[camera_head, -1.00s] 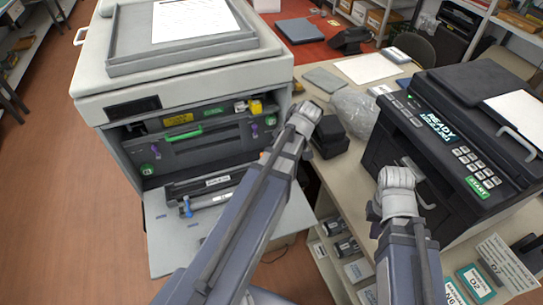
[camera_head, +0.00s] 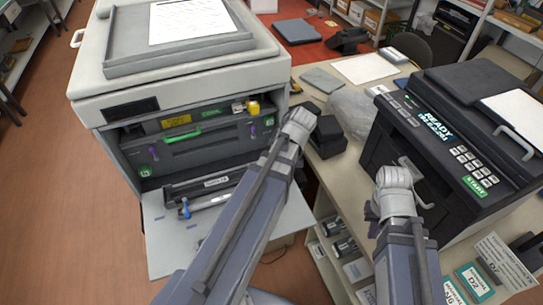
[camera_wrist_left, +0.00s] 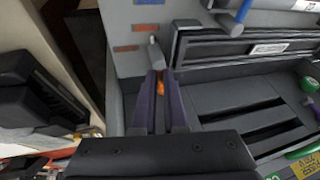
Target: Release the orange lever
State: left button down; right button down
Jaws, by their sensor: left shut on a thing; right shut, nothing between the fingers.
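The orange lever (camera_wrist_left: 161,87) shows only as a small orange piece between the fingers of my left gripper (camera_wrist_left: 160,82) in the left wrist view. The fingers are shut on it and hide most of it. A grey rounded peg stands just beyond the fingertips. In the head view my left gripper (camera_head: 299,120) is at the right edge of the large printer's open front (camera_head: 200,145), and the wrist hides the lever there. My right gripper (camera_head: 397,178) is shut and empty, in front of the black printer on the table.
The large printer's door (camera_head: 168,240) is folded down with a dark cartridge (camera_head: 205,185) on it. The black printer (camera_head: 450,130) and a black box (camera_head: 328,137) stand on the table at right. Floor at left is clear.

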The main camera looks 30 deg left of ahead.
pick_arm(q)
jog(key=c, duration=1)
grip_release()
jog(key=shift+o, duration=0.2)
jog(key=shift+r, duration=0.15)
jog(key=p+v, duration=0.7)
jog(key=shift+d+r, duration=0.15)
jog(key=shift+r, duration=0.1)
